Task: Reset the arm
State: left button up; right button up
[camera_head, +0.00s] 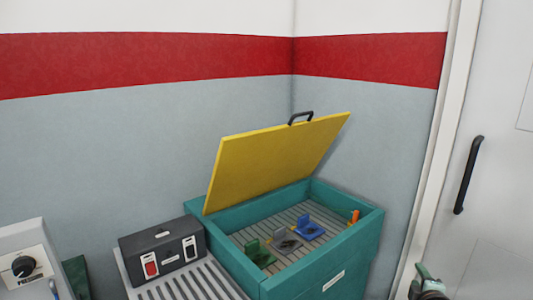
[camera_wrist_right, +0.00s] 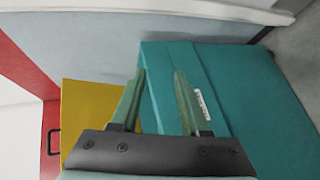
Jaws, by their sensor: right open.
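My right gripper (camera_head: 426,280) is at the bottom right of the head view, to the right of the teal box (camera_head: 372,222) and in front of the white door. In the right wrist view, the two green fingers of my right gripper (camera_wrist_right: 160,74) stand apart with nothing between them. The side of the teal box (camera_wrist_right: 255,100) is beyond the fingers in that view. My left gripper is not in view.
The box's yellow lid (camera_head: 275,155) stands open. Inside are green (camera_head: 259,253), grey (camera_head: 286,241) and blue (camera_head: 309,228) clamp-like parts and a small orange part (camera_head: 354,216). A black switch box (camera_head: 163,246) sits left. A door (camera_head: 500,200) is at right.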

jog(key=s+a+f+m+g+y, duration=0.1)
jog(key=s+a+f+m+y, duration=0.15)
jog(key=s+f, duration=0.55)
jog(key=s+a+f+m+g+y, duration=0.1)
jog(key=s+a+f+g, duration=0.15)
jog(key=s+f, duration=0.6)
jog(key=s+a+f+m+g+y, duration=0.1)
jog(key=s+a+f+m, duration=0.15)
jog(key=s, duration=0.45)
jog(key=s+a+f+m+y, duration=0.15)
jog(key=s+f, duration=0.25)
jog(key=s, duration=0.4)
jog(key=a+m+y, duration=0.1)
jog(key=a+m, duration=0.3)
jog(key=a, duration=0.8)
jog(key=shift+w+a+r+t, duration=0.15)
jog(key=shift+w+r+t, duration=0.15)
jog(key=shift+t, duration=0.05)
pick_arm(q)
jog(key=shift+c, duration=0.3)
pick_arm(e)
jog(key=shift+m, duration=0.25)
dwell(2.4)
